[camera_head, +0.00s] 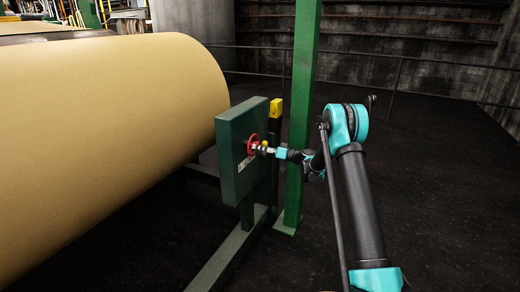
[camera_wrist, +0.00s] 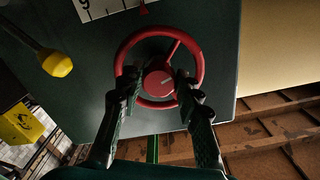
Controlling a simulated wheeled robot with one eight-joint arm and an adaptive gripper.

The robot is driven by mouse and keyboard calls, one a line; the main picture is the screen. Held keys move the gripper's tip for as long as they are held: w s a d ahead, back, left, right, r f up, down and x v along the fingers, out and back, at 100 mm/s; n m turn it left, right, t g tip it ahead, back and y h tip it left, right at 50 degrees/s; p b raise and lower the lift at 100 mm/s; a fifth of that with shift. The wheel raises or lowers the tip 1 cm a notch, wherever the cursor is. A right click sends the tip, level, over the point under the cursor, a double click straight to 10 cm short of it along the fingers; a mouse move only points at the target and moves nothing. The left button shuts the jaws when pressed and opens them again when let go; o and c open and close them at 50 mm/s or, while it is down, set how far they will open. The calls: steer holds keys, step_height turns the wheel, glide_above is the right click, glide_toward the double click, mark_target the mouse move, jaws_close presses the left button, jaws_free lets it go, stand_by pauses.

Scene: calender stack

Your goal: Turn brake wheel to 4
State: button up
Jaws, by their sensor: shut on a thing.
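The red brake wheel (camera_head: 252,144) is on the face of a dark green box (camera_head: 236,160) in the head view. In the wrist view the wheel (camera_wrist: 198,48) shows as a ring with a round hub and a spoke running to the upper right. My gripper (camera_wrist: 158,86) is shut on the wheel, with one finger on each side of the hub. Part of the lower rim is hidden by the fingers. A white scale plate (camera_wrist: 98,8) with black marks and a 9 is cut off at the top edge. A red pointer (camera_wrist: 144,8) is beside it; the 4 is not visible.
A yellow knob (camera_wrist: 57,64) on a lever sticks out left of the wheel. A yellow-topped post (camera_head: 276,108) and a green column (camera_head: 302,110) stand close to the box. A large tan roll (camera_head: 110,130) fills the left side. The dark floor at right is open.

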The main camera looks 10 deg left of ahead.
steer(key=shift+w+d+r+n, duration=0.1)
steer(key=shift+w+n, duration=0.05)
steer(key=shift+n, duration=5.05)
steer(key=shift+w+d+r+n, duration=0.1)
steer(key=shift+w+n, duration=0.05)
steer(key=shift+n, duration=5.05)
steer(key=o, duration=1.2)
steer(key=shift+c, duration=0.2)
steer(key=v, duration=1.2)
